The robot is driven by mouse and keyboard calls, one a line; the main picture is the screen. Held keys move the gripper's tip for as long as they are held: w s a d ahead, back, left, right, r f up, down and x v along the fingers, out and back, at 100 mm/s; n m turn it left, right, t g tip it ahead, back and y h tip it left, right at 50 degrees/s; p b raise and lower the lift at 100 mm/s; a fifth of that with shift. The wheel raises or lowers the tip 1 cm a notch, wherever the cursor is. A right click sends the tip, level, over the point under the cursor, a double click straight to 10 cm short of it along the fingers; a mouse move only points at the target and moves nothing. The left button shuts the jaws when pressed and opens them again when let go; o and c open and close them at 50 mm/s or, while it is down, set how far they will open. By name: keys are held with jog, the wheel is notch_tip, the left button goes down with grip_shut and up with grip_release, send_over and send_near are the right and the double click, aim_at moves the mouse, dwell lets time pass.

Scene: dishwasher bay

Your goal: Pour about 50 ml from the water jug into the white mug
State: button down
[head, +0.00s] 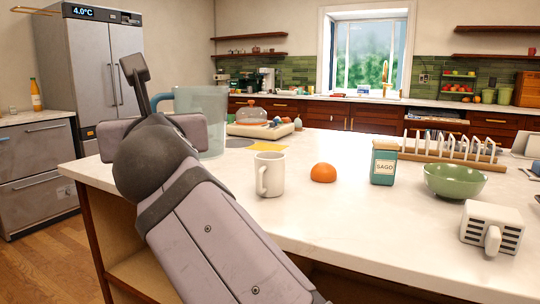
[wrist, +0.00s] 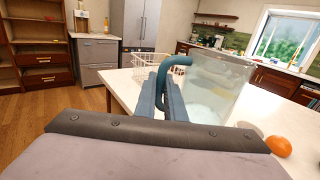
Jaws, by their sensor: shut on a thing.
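The clear water jug (head: 207,120) with a blue-grey handle stands about upright at the island's left side, behind and left of the white mug. My gripper (wrist: 168,92) is shut on the jug's handle (wrist: 180,62), and the jug's body (wrist: 220,85) is to the right of the fingers in the wrist view. Whether the jug's base touches the counter, and its water level, I cannot tell. The white mug (head: 270,174) stands upright on the counter, its handle toward the lower left. Its inside is not visible. My arm partly covers the jug in the head view.
An orange (head: 323,172), a sago canister (head: 384,163), a green bowl (head: 455,181) and a white slotted object (head: 491,227) stand right of the mug. A dish rack (head: 450,147) is behind them. A yellow cloth (head: 268,147) lies behind the mug. The counter front is clear.

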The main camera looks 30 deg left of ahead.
aim_at(209, 98)
notch_tip(209, 98, down, 10)
dwell(0.7)
jog(key=shift+s+r, duration=0.1)
jog(key=shift+r, duration=0.1)
